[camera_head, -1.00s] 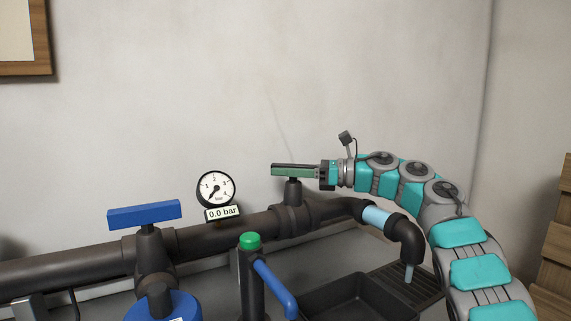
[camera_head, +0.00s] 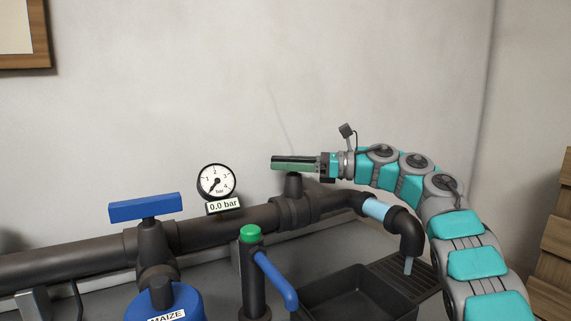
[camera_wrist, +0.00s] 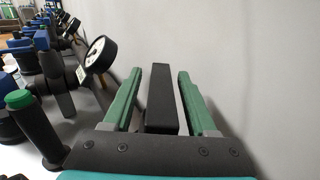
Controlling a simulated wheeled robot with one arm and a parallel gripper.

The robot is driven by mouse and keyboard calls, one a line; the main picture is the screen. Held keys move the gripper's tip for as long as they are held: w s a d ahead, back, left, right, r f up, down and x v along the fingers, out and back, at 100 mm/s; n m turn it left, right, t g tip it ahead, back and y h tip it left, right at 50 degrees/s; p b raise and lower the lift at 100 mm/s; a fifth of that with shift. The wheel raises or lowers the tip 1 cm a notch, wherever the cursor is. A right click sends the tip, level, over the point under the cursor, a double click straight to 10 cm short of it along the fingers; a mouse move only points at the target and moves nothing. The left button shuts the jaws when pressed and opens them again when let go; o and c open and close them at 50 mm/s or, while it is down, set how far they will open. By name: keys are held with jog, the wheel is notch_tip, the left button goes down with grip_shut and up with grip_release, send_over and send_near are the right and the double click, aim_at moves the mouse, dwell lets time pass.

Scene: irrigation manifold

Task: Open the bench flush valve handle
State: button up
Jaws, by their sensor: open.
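The flush valve handle (camera_head: 293,158) is a dark bar on top of a dark valve stem (camera_head: 293,186) on the pipe's right part. My gripper (camera_head: 276,163) reaches it from the right, with its green fingers level with the bar. In the wrist view the dark handle (camera_wrist: 161,100) lies lengthwise between the two green fingers of my gripper (camera_wrist: 170,77). A gap shows on each side of the bar, so the jaws are open around it, not clamped. In the head view the near finger hides part of the handle.
A pressure gauge (camera_head: 217,181) reads 0.0 bar. A blue valve handle (camera_head: 146,208) is at left. A green-topped post with a blue lever (camera_head: 276,281) stands in front. A spout (camera_head: 406,232) hangs near a black basin (camera_head: 345,296). The wall is close behind.

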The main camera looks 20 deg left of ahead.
jog(key=shift+b+v, duration=0.55)
jog(key=shift+v, duration=3.4)
